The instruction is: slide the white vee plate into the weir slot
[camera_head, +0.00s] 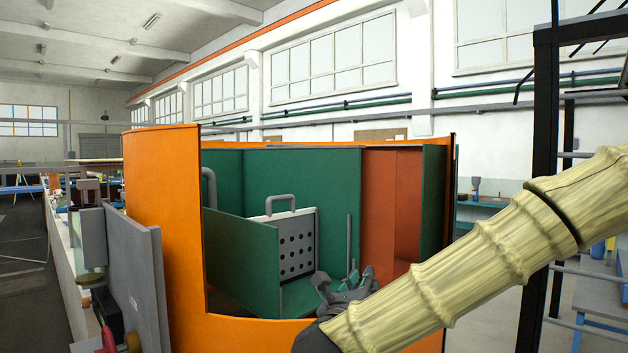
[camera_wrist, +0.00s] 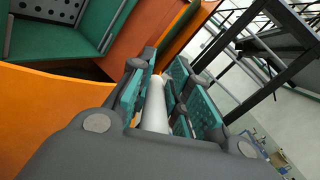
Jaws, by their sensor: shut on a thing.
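My gripper (camera_head: 347,284) is at the front of an orange-walled, green-lined bin, low at its right part. In the wrist view my gripper (camera_wrist: 162,78) is shut on a pale white round bar (camera_wrist: 156,106) lying between its teal pads. I cannot tell whether this bar is the handle of the white vee plate; no vee notch shows. A light plate with dark holes and a grey handle (camera_head: 297,245) stands upright in the bin, left of my gripper. The weir slot cannot be made out in either view.
The orange bin wall (camera_head: 165,220) curves around the green panels (camera_head: 240,262). Grey upright plates (camera_head: 136,280) stand outside it at the left. A black frame (camera_head: 543,170) rises at the right, behind my arm.

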